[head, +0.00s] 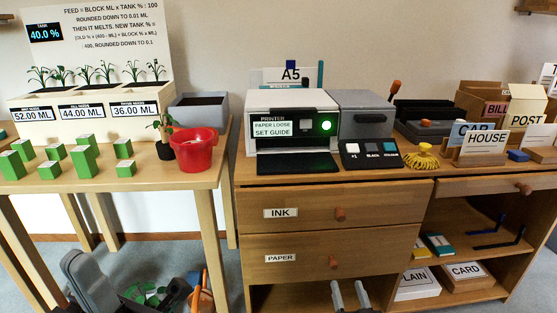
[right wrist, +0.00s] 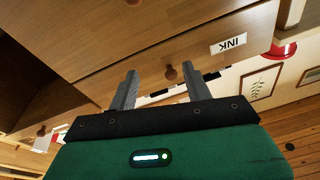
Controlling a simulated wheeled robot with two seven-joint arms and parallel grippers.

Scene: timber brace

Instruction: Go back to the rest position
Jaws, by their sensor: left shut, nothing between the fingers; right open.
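My right gripper (head: 350,295) shows at the bottom of the head view, low in front of the desk. Its two grey fingers are apart with nothing between them. The right wrist view also shows this open gripper (right wrist: 157,88), with the drawer fronts beyond it, upside down. A wooden knob (right wrist: 170,72) appears between the fingers in that view, but I see no contact. I cannot make out my left gripper in either view. A grey shape (head: 85,277) stands at the lower left of the head view; I cannot tell what it is.
The desk has an INK drawer (head: 367,212) and a PAPER drawer (head: 290,257), both looking shut. A printer (head: 293,133) stands on top. The left table holds green blocks (head: 84,162) and a red pot (head: 194,152). Open shelves are at the right.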

